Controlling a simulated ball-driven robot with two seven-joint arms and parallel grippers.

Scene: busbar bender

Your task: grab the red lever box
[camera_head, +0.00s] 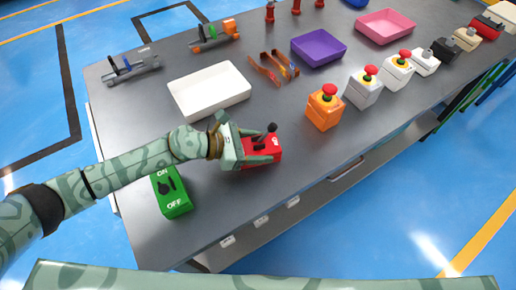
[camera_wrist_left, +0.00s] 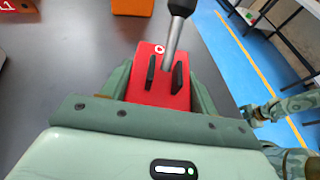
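The red lever box (camera_head: 275,149) sits on the grey table, partly covered by my left gripper (camera_head: 266,146). Its metal lever with a dark knob (camera_head: 272,127) sticks up. In the left wrist view, the box (camera_wrist_left: 160,90) lies between the two green fingers of my left gripper (camera_wrist_left: 162,85), its lever (camera_wrist_left: 174,38) rising past the top of the frame. The fingers flank the box with no clear gap, but I cannot tell whether they press on it. In the left wrist view, part of my right arm (camera_wrist_left: 290,106) shows at the right; its gripper is unclear.
A green ON/OFF switch box (camera_head: 172,192) stands near the left forearm. An orange box with a red button (camera_head: 324,108) stands to the right, a white tray (camera_head: 207,111) behind. A purple tray (camera_head: 318,48) is farther back. The table front edge is close to the red box.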

